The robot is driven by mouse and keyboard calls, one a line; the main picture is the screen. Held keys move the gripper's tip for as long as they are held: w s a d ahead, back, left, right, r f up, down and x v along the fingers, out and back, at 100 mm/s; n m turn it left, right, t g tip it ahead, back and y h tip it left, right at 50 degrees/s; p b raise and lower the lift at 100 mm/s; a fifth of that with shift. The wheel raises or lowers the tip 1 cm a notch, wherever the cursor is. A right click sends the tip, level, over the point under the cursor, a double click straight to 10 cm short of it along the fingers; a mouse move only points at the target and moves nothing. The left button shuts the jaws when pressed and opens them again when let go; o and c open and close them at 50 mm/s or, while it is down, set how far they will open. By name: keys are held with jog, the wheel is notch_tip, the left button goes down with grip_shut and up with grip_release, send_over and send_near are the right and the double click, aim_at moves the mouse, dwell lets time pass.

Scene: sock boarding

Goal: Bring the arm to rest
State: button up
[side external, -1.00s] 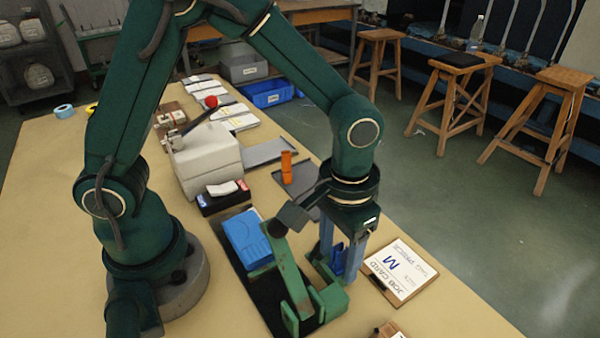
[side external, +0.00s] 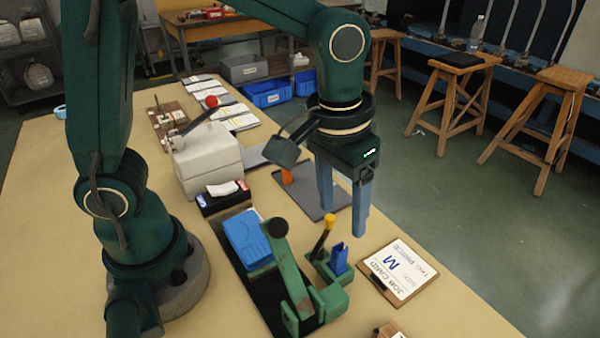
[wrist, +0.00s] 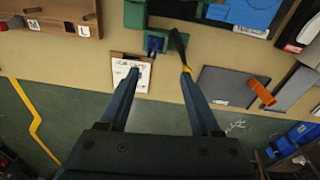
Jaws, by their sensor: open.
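My gripper (side external: 343,218) hangs above the table, its two blue fingers pointing down and apart with nothing between them. It also shows in the wrist view (wrist: 160,72), where the fingers are spread. In the side view it is above and behind the green fixture (side external: 335,297), which holds a small blue piece (side external: 338,259) and a dark lever with a yellow knob (side external: 329,221). The fingertips appear clear of the fixture and the table.
A job card marked M (side external: 398,272) lies right of the fixture. A blue stack (side external: 247,240) sits to its left. A dark grey tray (side external: 318,195) with an orange cylinder (side external: 287,176) lies behind. A grey machine with a red-knobbed lever (side external: 205,160) stands further back.

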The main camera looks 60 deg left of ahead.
jog(key=s+a+r+t, duration=0.4)
jog(key=s+a, duration=0.4)
jog(key=shift+s+a+r+m, duration=0.25)
jog(key=shift+s+m, duration=0.05)
jog(key=shift+m, duration=0.1)
